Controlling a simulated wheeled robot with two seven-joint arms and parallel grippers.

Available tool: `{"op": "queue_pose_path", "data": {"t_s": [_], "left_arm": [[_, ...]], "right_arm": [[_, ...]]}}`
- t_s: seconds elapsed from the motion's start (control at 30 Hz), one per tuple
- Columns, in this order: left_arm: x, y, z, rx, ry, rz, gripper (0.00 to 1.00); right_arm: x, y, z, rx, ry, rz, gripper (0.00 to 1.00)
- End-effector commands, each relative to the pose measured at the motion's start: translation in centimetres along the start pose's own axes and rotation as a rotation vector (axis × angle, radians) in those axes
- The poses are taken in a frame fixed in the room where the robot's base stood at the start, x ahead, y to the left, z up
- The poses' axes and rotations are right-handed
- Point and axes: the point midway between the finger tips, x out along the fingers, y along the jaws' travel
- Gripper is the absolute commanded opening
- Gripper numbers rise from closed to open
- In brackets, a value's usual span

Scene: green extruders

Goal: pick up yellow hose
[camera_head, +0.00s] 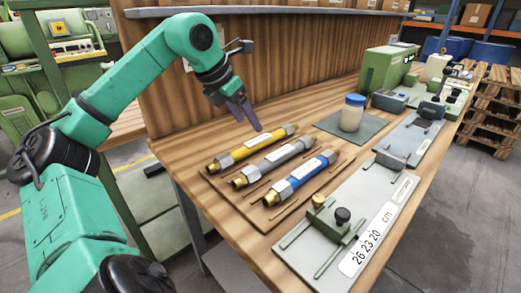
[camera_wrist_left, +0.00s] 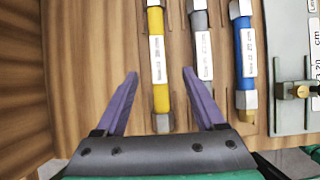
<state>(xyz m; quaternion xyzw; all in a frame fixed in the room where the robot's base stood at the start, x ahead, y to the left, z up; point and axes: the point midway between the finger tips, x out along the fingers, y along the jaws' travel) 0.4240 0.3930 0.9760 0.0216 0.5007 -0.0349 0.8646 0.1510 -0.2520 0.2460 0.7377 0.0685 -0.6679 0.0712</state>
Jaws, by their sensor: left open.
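The yellow hose (camera_head: 252,146) lies on a wooden board on the workbench, with metal ends and a white label. It is the leftmost and farthest of three hoses, beside a grey hose (camera_head: 273,162) and a blue hose (camera_head: 301,177). My left gripper (camera_head: 247,117) is open and empty above the yellow hose. In the left wrist view, the yellow hose (camera_wrist_left: 157,63) runs between the two spread purple fingers of the gripper (camera_wrist_left: 159,75), nearer the middle than either finger. The grey hose (camera_wrist_left: 201,45) lies just beyond the right fingertip. My right gripper is not in view.
A measuring fixture (camera_head: 335,225) with knobs stands right of the hoses. A jar (camera_head: 352,113) with a blue lid stands on a dark mat behind them. A wooden back panel (camera_head: 160,75) rises behind my left arm. Green machines (camera_head: 385,70) stand at the far end.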

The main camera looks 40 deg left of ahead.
Motion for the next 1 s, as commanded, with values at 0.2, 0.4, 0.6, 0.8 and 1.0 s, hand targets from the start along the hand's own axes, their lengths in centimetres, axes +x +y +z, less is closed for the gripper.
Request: {"op": "queue_pose_path", "data": {"t_s": [0.2, 0.4, 0.6, 0.8, 1.0], "left_arm": [[3.9, -0.1, 0.0, 0.002, 0.001, -0.003, 0.71], [7.3, 0.3, -0.2, 0.000, 0.002, -0.006, 0.71], [9.2, 0.3, -0.2, 0.002, 0.000, -0.002, 0.71], [9.2, 0.3, -0.2, 0.002, 0.000, -0.003, 0.41], [9.1, 0.3, -0.2, 0.002, -0.001, -0.003, 0.00]], "right_arm": [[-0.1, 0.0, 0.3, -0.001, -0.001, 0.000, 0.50], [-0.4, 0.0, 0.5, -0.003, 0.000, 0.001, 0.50], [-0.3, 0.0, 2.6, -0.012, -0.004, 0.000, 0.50], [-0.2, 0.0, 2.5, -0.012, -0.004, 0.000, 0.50], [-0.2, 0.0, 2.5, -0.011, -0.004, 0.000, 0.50]]}}
